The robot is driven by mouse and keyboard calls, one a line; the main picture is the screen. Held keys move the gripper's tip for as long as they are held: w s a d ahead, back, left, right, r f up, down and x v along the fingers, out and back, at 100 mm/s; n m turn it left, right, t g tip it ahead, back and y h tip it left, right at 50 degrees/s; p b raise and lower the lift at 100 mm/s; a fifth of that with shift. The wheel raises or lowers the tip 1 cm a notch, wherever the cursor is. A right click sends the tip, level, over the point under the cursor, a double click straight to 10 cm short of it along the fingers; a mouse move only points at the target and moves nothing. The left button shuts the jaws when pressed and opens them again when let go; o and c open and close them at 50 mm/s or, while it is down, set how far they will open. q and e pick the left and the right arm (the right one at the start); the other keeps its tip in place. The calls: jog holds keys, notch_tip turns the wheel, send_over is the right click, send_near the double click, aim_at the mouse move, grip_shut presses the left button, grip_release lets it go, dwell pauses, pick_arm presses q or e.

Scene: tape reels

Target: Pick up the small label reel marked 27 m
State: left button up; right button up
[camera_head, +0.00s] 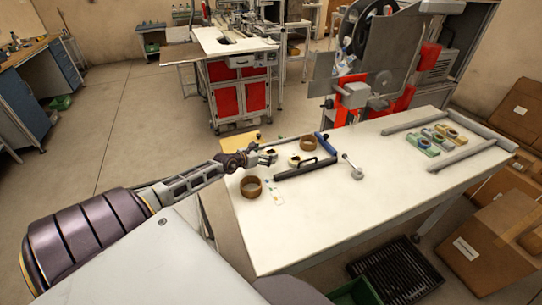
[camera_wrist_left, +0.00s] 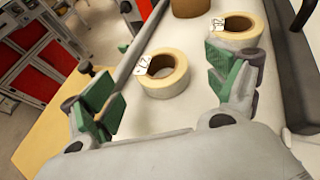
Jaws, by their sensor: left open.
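My left gripper (camera_head: 264,156) is open and empty over the left part of the white table. In the left wrist view its green-padded fingers (camera_wrist_left: 166,88) are spread wide, with a small cream label reel (camera_wrist_left: 175,82) beyond and between them. This reel lies flat and has a white tag (camera_wrist_left: 142,65) whose marking I cannot read surely. A second cream reel (camera_wrist_left: 238,38) with its own tag (camera_wrist_left: 217,24) lies farther to the right. In the head view one cream reel (camera_head: 294,161) shows right of the gripper. My right gripper is not in view.
Brown tape reels stand near the gripper (camera_head: 251,187) and farther back (camera_head: 308,143). A dark-handled tool (camera_head: 306,168) and a grey dispenser-like object (camera_head: 353,168) lie to the right. The table's middle and front (camera_head: 300,220) are clear. Small green items (camera_head: 422,142) sit at the far right.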

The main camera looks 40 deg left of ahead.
aim_at(274, 151)
pick_arm(q)
jog(key=shift+b+x, duration=0.35)
jog(key=shift+x, duration=0.9)
jog(key=shift+w+f, duration=0.3)
jog(key=shift+w, duration=0.15)
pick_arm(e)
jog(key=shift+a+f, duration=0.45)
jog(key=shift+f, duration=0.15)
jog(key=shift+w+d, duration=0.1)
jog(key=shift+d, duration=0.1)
pick_arm(q)
jog(key=shift+c, duration=2.2)
jog(key=c, duration=0.5)
jog(key=shift+c, duration=0.9)
jog(key=shift+r, duration=0.15)
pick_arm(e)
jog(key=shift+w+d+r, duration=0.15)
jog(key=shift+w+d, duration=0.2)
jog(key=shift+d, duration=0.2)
